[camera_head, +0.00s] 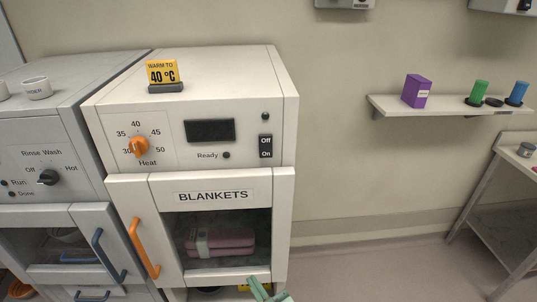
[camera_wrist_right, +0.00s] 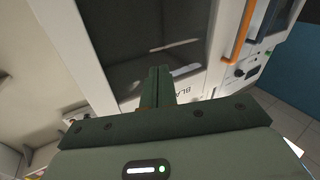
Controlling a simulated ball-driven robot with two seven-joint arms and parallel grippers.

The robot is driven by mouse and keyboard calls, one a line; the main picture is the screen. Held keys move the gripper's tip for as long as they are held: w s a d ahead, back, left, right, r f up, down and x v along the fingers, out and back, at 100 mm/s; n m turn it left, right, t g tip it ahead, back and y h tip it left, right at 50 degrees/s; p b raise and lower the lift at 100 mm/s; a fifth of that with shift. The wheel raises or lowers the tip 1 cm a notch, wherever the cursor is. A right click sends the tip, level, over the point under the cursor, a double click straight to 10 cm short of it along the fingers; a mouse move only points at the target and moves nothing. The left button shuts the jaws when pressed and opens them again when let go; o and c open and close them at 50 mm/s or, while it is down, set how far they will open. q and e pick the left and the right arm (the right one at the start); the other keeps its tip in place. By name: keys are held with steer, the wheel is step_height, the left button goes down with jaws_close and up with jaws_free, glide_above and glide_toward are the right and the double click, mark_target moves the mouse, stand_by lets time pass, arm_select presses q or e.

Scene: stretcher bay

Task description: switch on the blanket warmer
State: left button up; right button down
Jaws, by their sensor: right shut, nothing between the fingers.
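The blanket warmer (camera_head: 284,125) is a white cabinet. Its panel has an orange Heat dial (camera_head: 140,146), a dark display (camera_head: 209,131), an unlit Ready lamp (camera_head: 226,155) and a black Off/On rocker switch (camera_head: 265,146) at the right. I cannot tell which half of the rocker is pressed. The BLANKETS door is closed, with an orange handle (camera_head: 145,248). My right gripper (camera_head: 264,287), greenish, is low in front of the door's bottom edge, well below the switch. In the right wrist view its fingers (camera_wrist_right: 160,72) are shut and empty before the door window. My left gripper is not in view.
A yellow "Warm to 40 °C" sign (camera_head: 162,73) stands on the warmer. A rinse-wash machine (camera_head: 35,135) adjoins it on the left. A wall shelf (camera_head: 440,105) at right holds a purple box (camera_head: 416,91) and green and blue items. The floor right of the warmer is clear.

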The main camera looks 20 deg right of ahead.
arm_select(q)
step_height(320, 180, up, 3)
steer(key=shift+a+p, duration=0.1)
steer(key=shift+p, duration=1)
arm_select(e)
steer(key=d+r+m+t+h, duration=0.2)
steer(key=r+h, duration=0.3)
steer(key=r, duration=0.6)
steer(key=d+r+m+t+h, duration=0.2)
steer(key=r+m+t+h, duration=0.2)
steer(key=r, duration=0.7)
steer(key=shift+d+r+m+t+h, duration=0.15)
steer(key=shift+r+m+t+h, duration=0.15)
steer(key=shift+m+h, duration=0.5)
